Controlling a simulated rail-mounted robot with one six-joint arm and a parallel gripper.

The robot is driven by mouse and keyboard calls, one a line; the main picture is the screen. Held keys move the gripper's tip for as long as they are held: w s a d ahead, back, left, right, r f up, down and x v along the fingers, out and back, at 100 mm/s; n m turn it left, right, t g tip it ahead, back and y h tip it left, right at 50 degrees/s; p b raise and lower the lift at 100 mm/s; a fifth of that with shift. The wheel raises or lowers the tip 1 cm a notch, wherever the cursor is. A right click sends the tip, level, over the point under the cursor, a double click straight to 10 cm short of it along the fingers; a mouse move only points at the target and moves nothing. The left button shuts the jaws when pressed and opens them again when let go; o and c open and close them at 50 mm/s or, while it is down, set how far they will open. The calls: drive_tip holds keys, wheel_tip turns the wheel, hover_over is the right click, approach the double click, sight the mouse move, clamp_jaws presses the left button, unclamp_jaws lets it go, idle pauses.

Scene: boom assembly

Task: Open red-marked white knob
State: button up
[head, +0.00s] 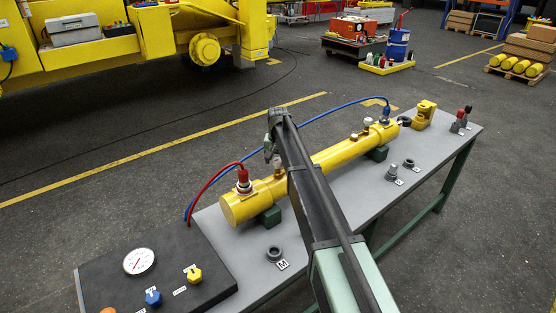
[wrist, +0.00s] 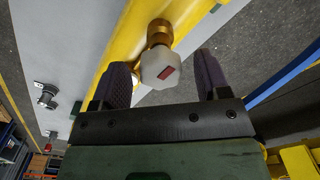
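The white knob (wrist: 160,70) with a red mark on its face shows in the wrist view, on a brass stem (wrist: 160,30) on the yellow cylinder (wrist: 125,40). My gripper (wrist: 162,62) is open, with one dark finger on each side of the knob. A gap shows on both sides, the smaller on the left. I cannot tell whether the fingertips reach the knob's depth. In the head view, my gripper (head: 270,150) is over the near left part of the yellow cylinder (head: 338,155); the marked knob is not clear there.
A red hose fitting (head: 243,180) stands left of my gripper on the cylinder, and a blue hose (head: 330,107) arcs behind. A gauge panel (head: 215,262) sits at the table's left end. Small labelled parts (head: 391,174) stand on the grey table (head: 340,215) in front of the cylinder.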

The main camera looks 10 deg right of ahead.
sight(278, 160)
drive_tip(key=shift+r, duration=0.1)
wheel_tip(278, 160, up, 11)
drive_tip(key=p, duration=1.1)
drive_tip(key=shift+f, duration=0.2)
drive_tip(key=s+f+n+b, duration=0.1)
drive_tip(key=s+f+b, duration=0.1)
drive_tip(key=s, duration=1.1)
drive_tip(key=s+f+n+b, duration=0.1)
drive_tip(key=s+f+b, duration=0.2)
drive_tip(key=s, duration=1)
drive_tip(key=s+f+n+b, duration=0.1)
drive_tip(key=s+f+b, duration=0.2)
drive_tip(key=s, duration=1)
drive_tip(key=shift+n, duration=0.3)
